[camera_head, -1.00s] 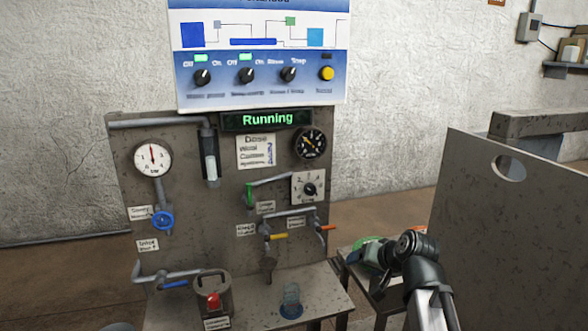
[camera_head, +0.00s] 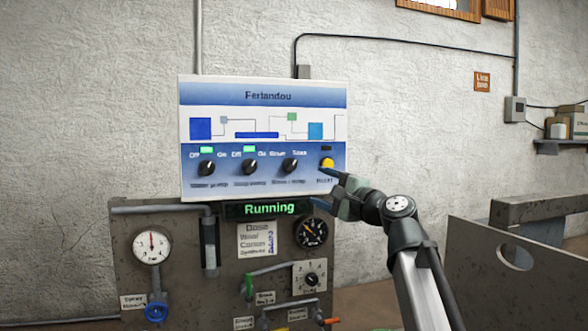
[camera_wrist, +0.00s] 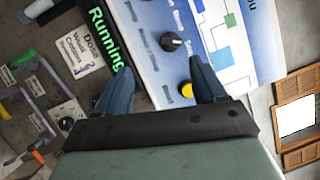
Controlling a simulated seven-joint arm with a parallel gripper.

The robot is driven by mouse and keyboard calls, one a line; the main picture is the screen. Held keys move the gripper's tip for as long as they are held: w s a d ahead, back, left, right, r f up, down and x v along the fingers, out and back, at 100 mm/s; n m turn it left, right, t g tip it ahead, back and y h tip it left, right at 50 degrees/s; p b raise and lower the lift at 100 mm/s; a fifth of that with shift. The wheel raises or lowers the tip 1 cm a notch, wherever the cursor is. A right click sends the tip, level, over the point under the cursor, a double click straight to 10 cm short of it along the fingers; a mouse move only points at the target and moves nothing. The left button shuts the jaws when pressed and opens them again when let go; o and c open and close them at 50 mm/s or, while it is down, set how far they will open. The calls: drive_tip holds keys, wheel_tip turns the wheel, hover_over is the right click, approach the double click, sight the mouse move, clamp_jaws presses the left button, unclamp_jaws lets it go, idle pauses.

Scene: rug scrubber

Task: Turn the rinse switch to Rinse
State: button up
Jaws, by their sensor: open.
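The switch also shows in the wrist view (camera_wrist: 172,42), just beyond the gap between my fingers. My gripper (camera_head: 319,187) is open and empty, in front of the panel's lower right corner, below and right of the switch. In the wrist view the open fingers (camera_wrist: 161,67) are apart from the switch.
A yellow button (camera_head: 327,163) sits right of the switch, close to one fingertip. Two more black knobs (camera_head: 207,168) (camera_head: 250,167) stand to the left. A green Running display (camera_head: 268,208), gauges and valves lie below. A grey plate (camera_head: 480,275) stands at the right.

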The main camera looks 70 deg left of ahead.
sight(292, 166)
drive_tip(key=s+a+r+m, duration=0.1)
drive_tip(key=a, duration=0.3)
drive_tip(key=s+a+r+m, duration=0.1)
drive_tip(key=a, duration=0.3)
drive_tip(key=s+a+r+m, duration=0.1)
drive_tip(key=a, duration=0.3)
drive_tip(key=shift+s+a+r+m+y, duration=0.3)
drive_tip(key=shift+s+a+m+y, duration=0.05)
drive_tip(key=shift+a+m+y, duration=0.05)
drive_tip(key=c, duration=1.1)
drive_tip(key=shift+o, duration=0.2)
